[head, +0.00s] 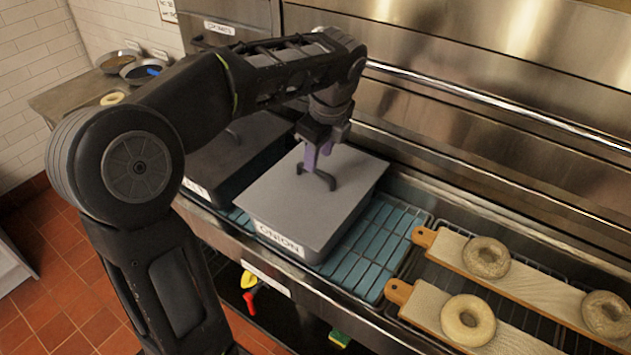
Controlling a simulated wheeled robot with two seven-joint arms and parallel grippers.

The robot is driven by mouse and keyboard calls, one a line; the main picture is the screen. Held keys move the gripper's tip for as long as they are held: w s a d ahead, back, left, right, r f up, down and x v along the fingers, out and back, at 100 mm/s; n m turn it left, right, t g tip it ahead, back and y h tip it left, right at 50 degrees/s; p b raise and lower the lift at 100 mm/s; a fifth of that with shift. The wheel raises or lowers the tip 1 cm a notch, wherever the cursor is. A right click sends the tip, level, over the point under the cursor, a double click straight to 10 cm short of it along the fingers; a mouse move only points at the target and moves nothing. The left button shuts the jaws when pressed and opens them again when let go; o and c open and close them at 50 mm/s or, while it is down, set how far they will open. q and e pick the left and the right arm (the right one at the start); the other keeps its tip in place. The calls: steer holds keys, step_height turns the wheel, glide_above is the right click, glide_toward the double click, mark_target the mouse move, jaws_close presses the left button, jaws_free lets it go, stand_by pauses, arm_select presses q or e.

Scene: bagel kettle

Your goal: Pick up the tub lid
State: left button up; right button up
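A grey tub labelled ONION (281,241) stands on the blue rack of the steel counter. Its flat grey lid (272,205) lies on top. A dark arched handle (321,177) rises from the lid. My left gripper (318,157) points down at the handle, with its two purple fingers apart. The near finger overlaps the handle in the picture and the far finger shows behind it; contact between them cannot be made out. A second dark lidded tub (225,158) stands to the left, partly hidden by my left arm. My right gripper is not in view.
Wooden boards with bagels (487,257) lie on the wire rack at the right. Bowls (141,71) stand on a side table at the back left. A steel wall rises close behind the tubs. The blue rack (366,245) is bare right of the tub.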

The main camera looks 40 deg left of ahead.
mark_target(315, 176)
arm_select(q)
steer(key=shift+p+x, duration=0.5)
steer(key=shift+x, duration=1.9)
steer(key=shift+s, duration=0.1)
steer(key=shift+d, duration=0.1)
steer(key=shift+c, duration=0.4)
jaws_close()
